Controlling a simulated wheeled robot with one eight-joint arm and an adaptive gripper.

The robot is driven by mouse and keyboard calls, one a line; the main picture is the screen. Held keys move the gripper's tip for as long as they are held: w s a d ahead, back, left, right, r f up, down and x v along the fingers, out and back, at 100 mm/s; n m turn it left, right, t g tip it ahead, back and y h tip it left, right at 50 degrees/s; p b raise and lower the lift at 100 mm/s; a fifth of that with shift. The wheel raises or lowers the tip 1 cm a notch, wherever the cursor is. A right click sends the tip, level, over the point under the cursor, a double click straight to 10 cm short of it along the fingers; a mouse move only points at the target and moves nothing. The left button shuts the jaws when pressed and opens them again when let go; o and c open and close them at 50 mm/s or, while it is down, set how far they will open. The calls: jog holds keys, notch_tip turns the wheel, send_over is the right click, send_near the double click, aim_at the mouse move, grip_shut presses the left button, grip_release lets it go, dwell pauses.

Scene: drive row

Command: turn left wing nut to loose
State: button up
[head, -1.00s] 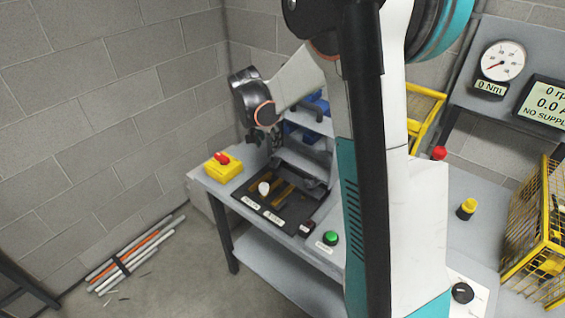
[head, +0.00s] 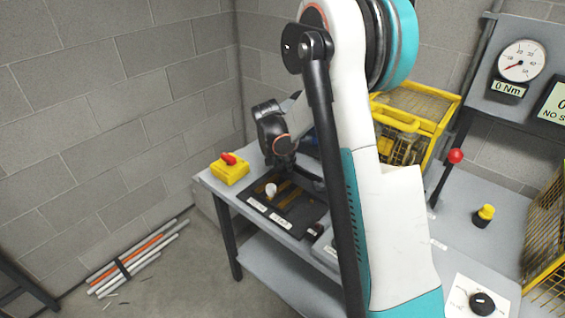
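I cannot make out a wing nut for certain in the head view. A black panel (head: 258,208) with yellow strips and small white labels lies on the grey bench at the middle left. A white knob (head: 270,190) stands on its left part. My gripper (head: 284,163) is low over the back of the panel, just behind and right of the white knob. It looks apart from the knob. The fingers are dark, small and partly merged with the background, so their opening is unclear. My arm hides the bench to the right of the panel.
A yellow box with a red switch (head: 230,168) sits at the bench's left corner. A yellow cage (head: 415,110) stands behind my arm. A red-topped lever (head: 455,156), yellow button (head: 485,213), black dial (head: 482,303) and gauge (head: 522,61) reading 0 Nm are right.

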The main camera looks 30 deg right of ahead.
grip_shut()
jog(key=shift+n, duration=0.4)
jog(key=n, duration=0.2)
jog(key=n+t+y, duration=0.1)
jog(key=n, duration=0.1)
jog(key=shift+s+d, duration=0.15)
jog(key=n+y, duration=0.1)
jog(key=n, duration=0.1)
jog(key=n+t+y, duration=0.1)
jog(key=n, duration=0.2)
jog(key=shift+d+n+p, duration=0.1)
jog(key=shift+n+p, duration=0.2)
jog(key=shift+p, duration=0.05)
dwell(0.4)
